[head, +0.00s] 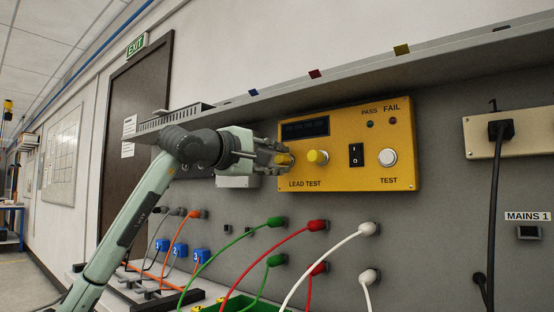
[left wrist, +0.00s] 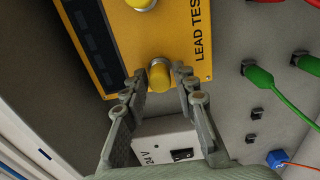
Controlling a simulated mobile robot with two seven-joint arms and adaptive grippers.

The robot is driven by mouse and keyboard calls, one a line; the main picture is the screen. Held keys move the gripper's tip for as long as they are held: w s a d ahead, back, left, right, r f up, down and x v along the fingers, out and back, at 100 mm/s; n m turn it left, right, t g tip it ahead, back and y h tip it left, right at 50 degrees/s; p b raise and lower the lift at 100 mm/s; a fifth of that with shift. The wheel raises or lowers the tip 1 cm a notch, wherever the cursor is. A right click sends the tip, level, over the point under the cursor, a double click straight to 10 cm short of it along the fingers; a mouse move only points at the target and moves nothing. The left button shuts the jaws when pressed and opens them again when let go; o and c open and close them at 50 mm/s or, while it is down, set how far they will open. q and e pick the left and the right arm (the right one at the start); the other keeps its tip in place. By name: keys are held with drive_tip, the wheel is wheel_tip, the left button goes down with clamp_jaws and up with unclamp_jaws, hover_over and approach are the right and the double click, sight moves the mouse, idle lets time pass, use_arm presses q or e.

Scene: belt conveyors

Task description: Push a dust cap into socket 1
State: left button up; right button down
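My left gripper (left wrist: 160,77) is open at the yellow test box (head: 365,174). Its two fingers stand on either side of a yellow round cap or knob (left wrist: 160,78) on the box face. Any contact with it is too small to tell. In the head view the gripper (head: 285,158) reaches the box's left part. A second yellow cap or knob (head: 317,157) sits just to the right. Blue pieces marked with numbers, one reading 1 (head: 163,245), are low on the left. I cannot tell which opening is socket 1. My right gripper is out of view.
Green (head: 276,222), red (head: 317,225) and white (head: 367,229) plugs with cables fill the panel below the box. Orange cables (head: 194,214) hang to their left. A grey ledge (head: 350,73) juts out above. A 24V box (left wrist: 165,145) lies beneath the fingers.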

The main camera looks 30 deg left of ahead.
use_arm(q)
drive_tip(key=shift+o, duration=1.1)
drive_tip(key=shift+s, duration=0.1)
drive_tip(key=s, duration=1.1)
drive_tip(key=shift+s+a, duration=0.4)
drive_tip(key=shift+a, duration=0.05)
